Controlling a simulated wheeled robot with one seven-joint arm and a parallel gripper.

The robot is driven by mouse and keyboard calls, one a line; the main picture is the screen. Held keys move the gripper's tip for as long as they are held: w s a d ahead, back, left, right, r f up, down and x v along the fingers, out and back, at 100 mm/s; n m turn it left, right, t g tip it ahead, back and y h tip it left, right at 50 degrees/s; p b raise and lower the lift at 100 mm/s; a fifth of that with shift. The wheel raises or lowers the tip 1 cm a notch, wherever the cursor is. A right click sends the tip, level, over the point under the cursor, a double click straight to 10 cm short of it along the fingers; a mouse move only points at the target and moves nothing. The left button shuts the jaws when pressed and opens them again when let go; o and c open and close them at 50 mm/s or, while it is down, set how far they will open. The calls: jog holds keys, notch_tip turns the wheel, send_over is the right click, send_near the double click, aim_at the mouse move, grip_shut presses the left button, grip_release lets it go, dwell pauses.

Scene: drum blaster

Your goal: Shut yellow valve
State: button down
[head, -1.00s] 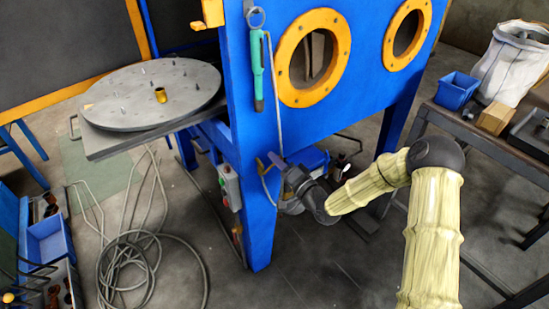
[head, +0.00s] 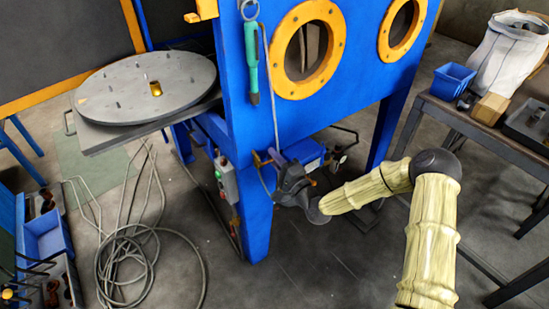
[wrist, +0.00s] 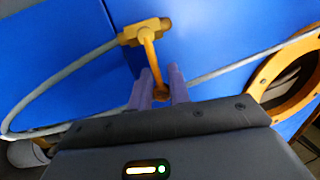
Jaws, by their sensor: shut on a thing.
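The yellow valve (wrist: 146,32) sits on a grey hose against the blue cabinet wall in the wrist view. Its yellow lever (wrist: 151,52) points down toward my gripper. My gripper (wrist: 161,90) has its two purple-grey fingers on either side of the lever's rounded end, shut on it. In the head view my dark gripper (head: 276,164) is low on the front of the blue cabinet, beside its leg. A small yellow part of the valve (head: 257,158) shows just left of the fingers there; the lever is hard to make out.
The blue blast cabinet (head: 310,115) has round yellow-rimmed ports. A grey control box (head: 226,180) is on its leg, left of my gripper. A round turntable (head: 130,95) stands at left, coiled hose (head: 135,270) lies on the floor, and a workbench (head: 470,120) stands at right.

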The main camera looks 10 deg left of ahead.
jog(key=shift+f, duration=0.1)
jog(key=c, duration=1.4)
grip_release()
jog(key=shift+o, duration=0.2)
jog(key=p+v, duration=0.1)
jog(key=v, duration=1.6)
jog(key=shift+d, duration=0.2)
jog(key=shift+f, duration=0.1)
